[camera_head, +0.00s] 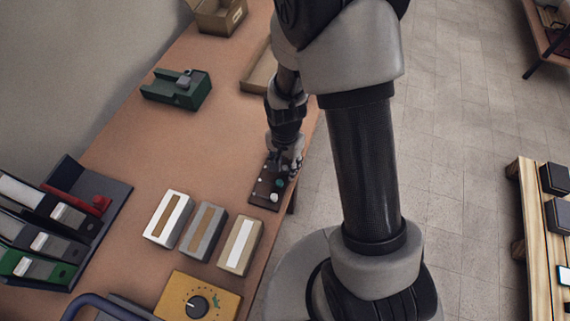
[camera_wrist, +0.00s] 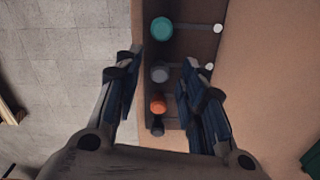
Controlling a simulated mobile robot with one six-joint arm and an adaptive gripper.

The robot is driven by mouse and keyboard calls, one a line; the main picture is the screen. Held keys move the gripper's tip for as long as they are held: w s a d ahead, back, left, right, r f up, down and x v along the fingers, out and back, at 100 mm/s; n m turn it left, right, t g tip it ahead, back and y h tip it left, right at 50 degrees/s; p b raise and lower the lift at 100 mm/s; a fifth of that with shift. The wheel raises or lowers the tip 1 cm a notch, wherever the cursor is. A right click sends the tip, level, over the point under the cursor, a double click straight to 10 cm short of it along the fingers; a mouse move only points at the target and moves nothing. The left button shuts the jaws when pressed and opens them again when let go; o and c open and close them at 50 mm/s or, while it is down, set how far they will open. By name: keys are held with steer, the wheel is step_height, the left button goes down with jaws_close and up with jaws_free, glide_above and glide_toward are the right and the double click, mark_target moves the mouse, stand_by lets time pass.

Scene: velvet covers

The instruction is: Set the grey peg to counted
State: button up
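The dark peg board (camera_head: 265,195) lies at the table's right edge. In the wrist view the board (camera_wrist: 190,45) carries a teal peg (camera_wrist: 162,30), the grey peg (camera_wrist: 160,72) and an orange peg (camera_wrist: 158,104) in a row along its left side. Pale tracks run right from the teal and grey pegs, each with a white knob or mark at its right end. My gripper (camera_wrist: 162,62) is open, its fingers either side of the grey peg with gaps visible. In the head view my gripper (camera_head: 290,160) covers part of the board; the teal peg (camera_head: 279,183) shows.
Three blocks (camera_head: 205,231) and a yellow dial box (camera_head: 198,300) stand nearer on the table. A green device (camera_head: 177,90), an open carton (camera_head: 218,15) and a tray (camera_head: 258,72) are farther back. Binders (camera_head: 45,225) stand at left. Floor lies right of the table.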

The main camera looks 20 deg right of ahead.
steer(key=shift+c, duration=0.3)
jaws_close()
stand_by(0.5)
